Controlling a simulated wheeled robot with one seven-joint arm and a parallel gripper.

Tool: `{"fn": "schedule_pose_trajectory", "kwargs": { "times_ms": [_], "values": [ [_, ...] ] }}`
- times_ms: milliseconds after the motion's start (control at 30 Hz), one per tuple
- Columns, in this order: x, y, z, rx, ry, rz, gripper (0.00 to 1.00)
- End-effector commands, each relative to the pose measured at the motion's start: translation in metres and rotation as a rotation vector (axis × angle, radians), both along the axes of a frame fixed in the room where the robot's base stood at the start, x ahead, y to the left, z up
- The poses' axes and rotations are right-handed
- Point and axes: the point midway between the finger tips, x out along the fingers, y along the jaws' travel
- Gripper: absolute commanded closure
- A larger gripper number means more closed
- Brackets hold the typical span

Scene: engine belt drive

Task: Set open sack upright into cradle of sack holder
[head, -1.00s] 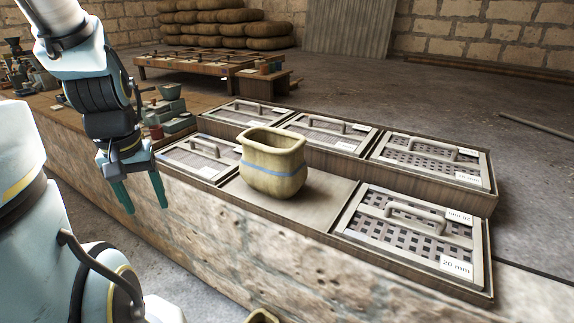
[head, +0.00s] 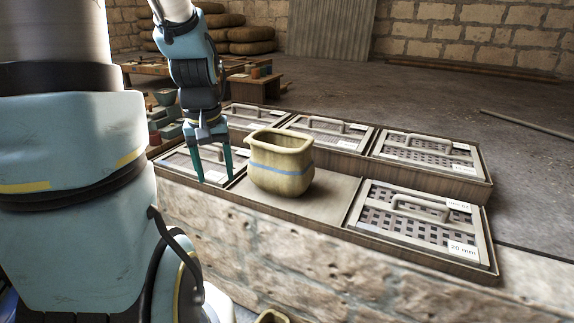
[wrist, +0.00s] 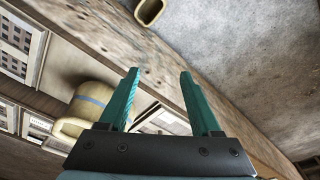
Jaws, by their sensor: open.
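The open sack (head: 281,168), tan with a blue band, stands upright with its mouth up in a bare compartment of the wooden tray. It also shows at the left of the wrist view (wrist: 88,103), partly hidden by my gripper. My gripper (head: 214,177) is left of the sack, fingers pointing down and apart, with nothing between them. It also shows in the wrist view (wrist: 159,74). A tan rim (head: 271,317) is cut off at the bottom of the head view; a similar rounded rim shows in the wrist view (wrist: 150,11). I cannot make out the sack holder's cradle.
The wooden tray (head: 400,252) sits on a stone wall ledge (head: 300,255). Several mesh sieves with raised handles, including the front right one (head: 415,217), surround the sack's compartment. Bowls and blocks stand behind my arm. Bare floor (head: 520,150) lies to the right.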

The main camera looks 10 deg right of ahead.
Motion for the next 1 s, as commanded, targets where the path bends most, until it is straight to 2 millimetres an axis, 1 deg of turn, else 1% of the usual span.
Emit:
{"fn": "schedule_pose_trajectory", "kwargs": {
  "times_ms": [33, 267, 367, 467, 567, 600, 700, 767, 800, 900, 1000],
  "values": [
    [0.01, -0.004, 0.001, -0.001, 0.002, 0.012, 0.35],
    [0.058, -0.022, 0.01, -0.01, 0.016, 0.087, 0.35],
    [0.084, -0.034, 0.013, -0.014, 0.022, 0.13, 0.35],
    [0.115, -0.049, 0.018, -0.02, 0.031, 0.187, 0.35],
    [0.153, -0.072, 0.021, -0.025, 0.044, 0.262, 0.35],
    [0.17, -0.082, 0.023, -0.028, 0.051, 0.298, 0.35],
    [0.207, -0.108, 0.025, -0.031, 0.065, 0.391, 0.35],
    [0.228, -0.123, 0.026, -0.034, 0.073, 0.45, 0.35],
    [0.24, -0.133, 0.025, -0.036, 0.079, 0.489, 0.35],
    [0.268, -0.158, 0.025, -0.039, 0.092, 0.588, 0.35],
    [0.289, -0.181, 0.022, -0.04, 0.103, 0.691, 0.35]
  ]
}}
